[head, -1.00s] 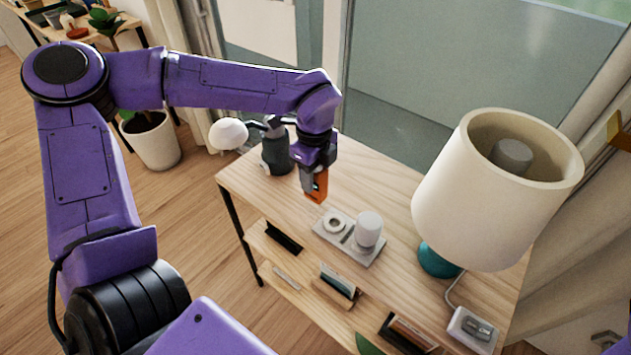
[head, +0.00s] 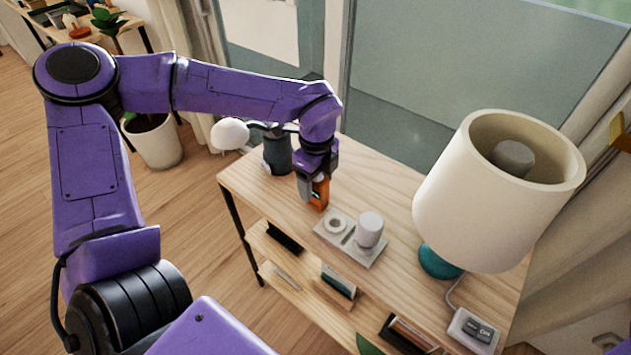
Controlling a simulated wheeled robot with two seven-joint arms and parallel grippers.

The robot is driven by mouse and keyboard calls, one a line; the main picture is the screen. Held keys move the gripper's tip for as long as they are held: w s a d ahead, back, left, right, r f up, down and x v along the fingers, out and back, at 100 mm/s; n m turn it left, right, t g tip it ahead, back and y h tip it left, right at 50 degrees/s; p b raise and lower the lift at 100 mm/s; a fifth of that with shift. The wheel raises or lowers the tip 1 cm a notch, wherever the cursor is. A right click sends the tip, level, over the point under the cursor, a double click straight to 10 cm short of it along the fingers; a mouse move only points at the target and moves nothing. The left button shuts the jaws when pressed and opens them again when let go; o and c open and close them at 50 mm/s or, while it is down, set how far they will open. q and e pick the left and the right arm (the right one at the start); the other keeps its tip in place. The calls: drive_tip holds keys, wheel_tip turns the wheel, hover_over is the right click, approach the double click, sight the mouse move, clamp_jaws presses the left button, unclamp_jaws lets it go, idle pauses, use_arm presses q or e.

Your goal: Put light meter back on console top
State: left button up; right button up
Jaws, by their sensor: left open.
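The light meter appears to be the small orange block with a dark face (head: 318,196), upright at the console top (head: 390,188), behind the grey tray. My left gripper (head: 314,186) points down from above, with its fingers open around the upper part of the meter. The meter's lower end looks to be at the wood surface; its exact contact is hard to see. The fingers and wrist hide part of it. My right gripper does not show.
A grey tray (head: 364,259) with a white cylinder (head: 370,230) and a ring stands just in front of the meter. A dark grey object (head: 277,155) is behind left. A large lamp (head: 492,200) stands right. Bare wood lies between the meter and lamp.

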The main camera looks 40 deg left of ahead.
use_arm(q)
wheel_tip(320, 180, up, 11)
drive_tip(key=shift+r+b, duration=0.2)
drive_tip(key=shift+b, duration=0.15)
